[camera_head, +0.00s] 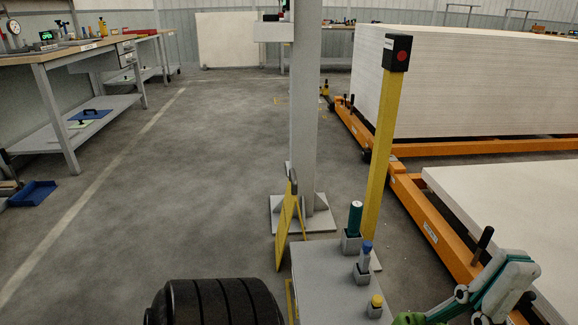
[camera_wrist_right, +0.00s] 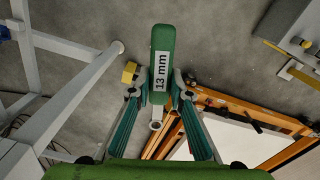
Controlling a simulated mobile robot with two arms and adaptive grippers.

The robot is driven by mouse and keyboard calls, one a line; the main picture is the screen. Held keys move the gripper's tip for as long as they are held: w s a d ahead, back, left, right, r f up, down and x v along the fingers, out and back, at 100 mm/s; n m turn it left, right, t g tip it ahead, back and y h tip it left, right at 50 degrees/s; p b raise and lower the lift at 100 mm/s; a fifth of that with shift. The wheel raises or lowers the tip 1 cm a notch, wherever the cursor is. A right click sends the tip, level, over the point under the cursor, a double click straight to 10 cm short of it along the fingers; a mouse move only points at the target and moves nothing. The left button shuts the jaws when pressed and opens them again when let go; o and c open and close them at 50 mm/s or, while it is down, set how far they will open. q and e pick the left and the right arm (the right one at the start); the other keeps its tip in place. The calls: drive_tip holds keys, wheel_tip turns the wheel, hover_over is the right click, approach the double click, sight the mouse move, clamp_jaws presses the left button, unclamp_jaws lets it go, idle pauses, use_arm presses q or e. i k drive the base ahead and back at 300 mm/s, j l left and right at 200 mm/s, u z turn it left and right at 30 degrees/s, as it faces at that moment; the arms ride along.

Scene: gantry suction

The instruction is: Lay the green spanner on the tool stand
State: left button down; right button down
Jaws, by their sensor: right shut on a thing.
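My right gripper (camera_wrist_right: 159,88) is shut on the green spanner (camera_wrist_right: 162,45) in the right wrist view. The spanner has a green handle with a "13 mm" label and a metal ring end. The handle lies between the teal fingers and points up the picture. A grey stand (camera_head: 325,275), which looks like the tool stand, is at the bottom centre of the head view. Green, blue and yellow-topped tools stand upright in holders along its right side. The spanner is not seen there.
A yellow post (camera_head: 386,150) and a grey column (camera_head: 304,120) stand behind the stand. Orange frames (camera_head: 435,225) bear white sheets (camera_head: 530,200) at the right. A workbench (camera_head: 75,50) is at the far left. The floor between is clear.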

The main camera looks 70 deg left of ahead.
sight(312, 266)
drive_tip(key=k+z, duration=0.2)
drive_tip(key=z, duration=0.15)
drive_tip(key=k+z, duration=0.15)
drive_tip(key=z, duration=0.25)
drive_tip(key=k+l+z, duration=0.2)
drive_tip(key=z, duration=0.15)
drive_tip(key=k+j+z, duration=0.15)
drive_tip(key=j, duration=0.25)
drive_tip(key=k+j+z, duration=0.15)
drive_tip(key=j, duration=0.3)
drive_tip(key=k+j+z, duration=0.1)
drive_tip(key=j, duration=0.3)
drive_tip(key=k+j+z, duration=0.15)
drive_tip(key=j, duration=0.25)
drive_tip(key=k+j, duration=0.2)
drive_tip(key=j, duration=0.25)
drive_tip(key=k+j, duration=0.2)
drive_tip(key=j, duration=0.2)
drive_tip(key=k+j, duration=0.2)
drive_tip(key=j, duration=0.25)
drive_tip(key=k+j, duration=0.2)
drive_tip(key=j, duration=0.25)
drive_tip(key=k+j, duration=0.2)
drive_tip(key=j, duration=0.2)
drive_tip(key=k+j, duration=0.2)
drive_tip(key=j, duration=0.25)
drive_tip(key=k+j, duration=0.2)
drive_tip(key=j, duration=0.25)
drive_tip(key=k+j, duration=0.2)
drive_tip(key=j, duration=0.2)
